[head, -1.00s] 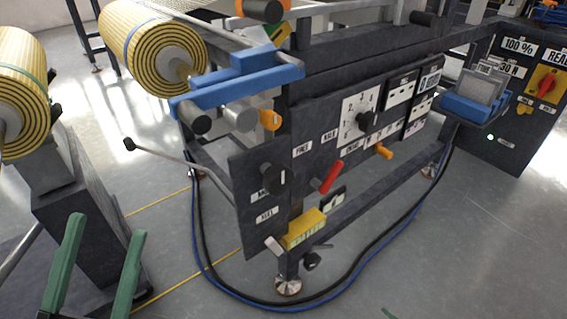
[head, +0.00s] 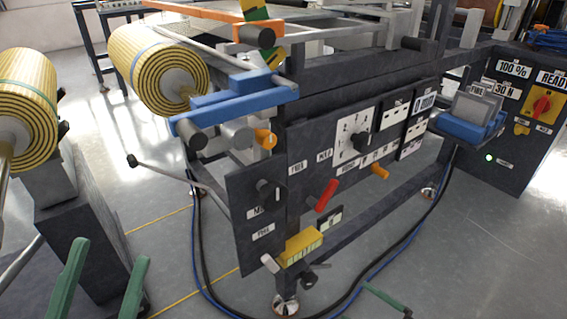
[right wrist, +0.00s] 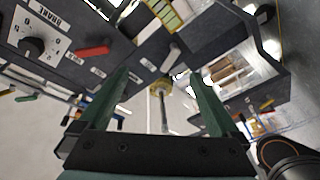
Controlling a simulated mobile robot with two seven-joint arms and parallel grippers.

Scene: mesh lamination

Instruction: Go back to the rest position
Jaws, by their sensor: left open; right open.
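My left gripper (head: 111,251) is at the lower left of the head view. Its two green fingers are apart with nothing between them, in front of the dark roll stand. My right gripper (right wrist: 158,74) shows in the right wrist view with its green fingers wide apart and empty. In the head view only a small green part of it (head: 385,299) shows at the bottom edge, right of centre. Neither gripper is seen touching the machine.
The dark machine panel (head: 255,225) has a red handle (head: 327,194) and a yellow block (head: 301,246). Black and blue cables (head: 200,255) hang to the floor. A control cabinet (head: 510,125) stands right. Grey floor (head: 480,250) is open at lower right.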

